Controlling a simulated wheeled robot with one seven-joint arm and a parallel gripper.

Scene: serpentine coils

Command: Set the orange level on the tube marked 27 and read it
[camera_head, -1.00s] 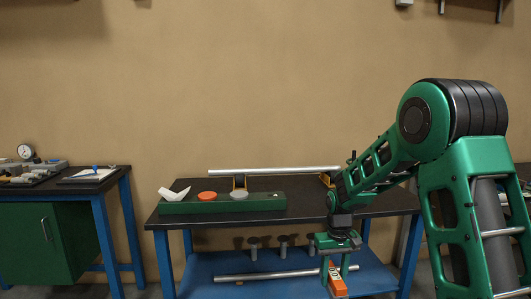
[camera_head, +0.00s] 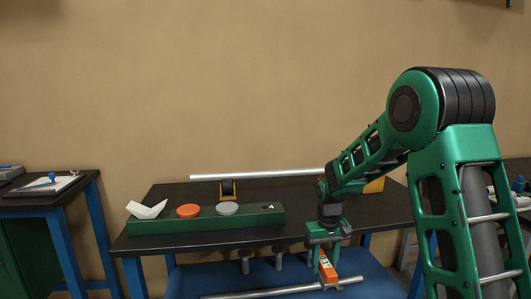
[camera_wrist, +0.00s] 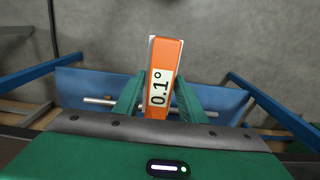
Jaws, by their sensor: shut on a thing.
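My gripper (camera_head: 324,258) is shut on the orange level (camera_head: 329,273) and holds it in the air, off any tube, in front of the bench. In the wrist view the level (camera_wrist: 171,55) sits between the green fingers of my gripper (camera_wrist: 160,97), with a white label reading 0.1°. One metal tube (camera_head: 260,176) lies level across supports on the bench top; its right end is behind my arm. Another metal tube (camera_head: 262,292) lies low by the blue lower shelf. No mark 27 is readable on either tube.
The dark bench top (camera_head: 160,197) carries a green tray (camera_head: 205,223) holding a white folded piece (camera_head: 146,210), an orange disc (camera_head: 188,211) and a grey disc (camera_head: 227,208). Dark posts (camera_head: 244,262) stand on the blue shelf (camera_head: 190,280). Another bench (camera_head: 45,192) stands at left.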

